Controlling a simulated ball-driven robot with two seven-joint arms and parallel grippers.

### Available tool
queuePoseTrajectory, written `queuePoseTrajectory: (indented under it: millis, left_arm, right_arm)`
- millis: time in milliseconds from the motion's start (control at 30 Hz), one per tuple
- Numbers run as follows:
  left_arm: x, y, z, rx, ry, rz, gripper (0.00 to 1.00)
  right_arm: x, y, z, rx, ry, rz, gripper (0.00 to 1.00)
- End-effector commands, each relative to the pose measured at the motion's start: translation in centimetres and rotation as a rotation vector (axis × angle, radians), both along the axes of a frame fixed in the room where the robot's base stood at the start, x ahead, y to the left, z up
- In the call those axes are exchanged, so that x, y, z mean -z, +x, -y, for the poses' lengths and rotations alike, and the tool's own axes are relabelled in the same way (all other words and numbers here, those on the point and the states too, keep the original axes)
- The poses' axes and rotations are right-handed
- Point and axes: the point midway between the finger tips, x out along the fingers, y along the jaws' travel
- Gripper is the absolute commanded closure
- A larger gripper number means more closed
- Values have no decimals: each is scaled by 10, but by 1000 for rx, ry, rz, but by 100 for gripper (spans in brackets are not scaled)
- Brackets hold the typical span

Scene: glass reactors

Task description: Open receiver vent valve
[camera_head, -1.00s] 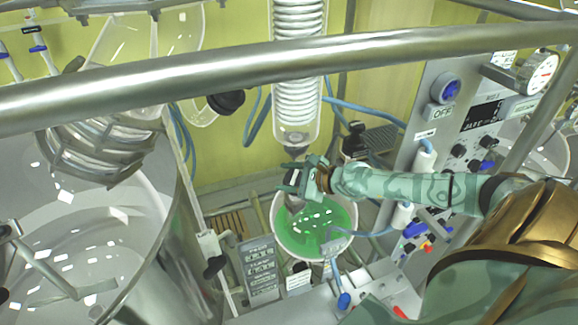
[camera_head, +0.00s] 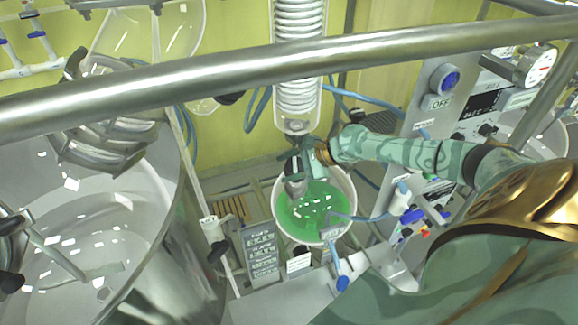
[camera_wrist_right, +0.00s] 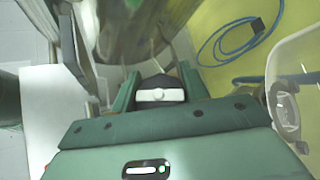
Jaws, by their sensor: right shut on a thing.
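The receiver (camera_head: 349,192) is a round glass vessel with green liquid, in the middle of the head view below the condenser. My right gripper (camera_head: 295,163) is over its left rear rim, at the fitting under the condenser. In the right wrist view my right gripper (camera_wrist_right: 158,92) is shut on a dark knob (camera_wrist_right: 158,82) with a white bar across it, between its two green fingers. I cannot tell for sure that this knob is the receiver vent valve, or how far it is turned. My left gripper is not in view.
The coiled glass condenser (camera_head: 297,95) hangs above the receiver. A metal rail (camera_head: 240,68) crosses in front. A large glass reactor (camera_head: 150,240) stands at left. A control panel (camera_head: 435,120) with gauge and knobs stands at right. Blue hoses (camera_head: 255,112) run behind. A blue-handled valve (camera_head: 342,283) is in front.

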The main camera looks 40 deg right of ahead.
Motion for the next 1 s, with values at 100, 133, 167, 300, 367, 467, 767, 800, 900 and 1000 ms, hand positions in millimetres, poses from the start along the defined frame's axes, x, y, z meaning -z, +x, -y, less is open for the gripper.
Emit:
queuePoseTrajectory:
  millis: [100, 133, 167, 300, 367, 467, 767, 800, 900, 1000]
  left_arm:
    - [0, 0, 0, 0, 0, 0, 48]
    - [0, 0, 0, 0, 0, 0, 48]
    - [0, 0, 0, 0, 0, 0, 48]
    - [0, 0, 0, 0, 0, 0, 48]
    - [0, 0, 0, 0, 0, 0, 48]
    - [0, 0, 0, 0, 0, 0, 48]
    - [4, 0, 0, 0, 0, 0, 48]
    - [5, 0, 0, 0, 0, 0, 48]
    - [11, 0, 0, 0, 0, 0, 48]
    - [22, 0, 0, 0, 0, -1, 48]
  right_arm:
    - [1, -1, -1, -3, 0, -1, 78]
    - [2, -1, -1, -3, 0, -1, 78]
    - [2, -1, -1, -2, 0, -2, 78]
    - [2, -1, -1, -2, 0, -2, 36]
    - [1, -1, -1, -2, 1, -1, 33]
    - [1, -1, -1, -1, 1, 0, 33]
    - [2, 0, -1, 51, 27, 22, 33]
    - [2, 0, 0, 78, 39, 34, 33]
    - [2, 1, 0, 165, 82, 75, 33]
    - [3, 2, 1, 277, 139, 126, 33]
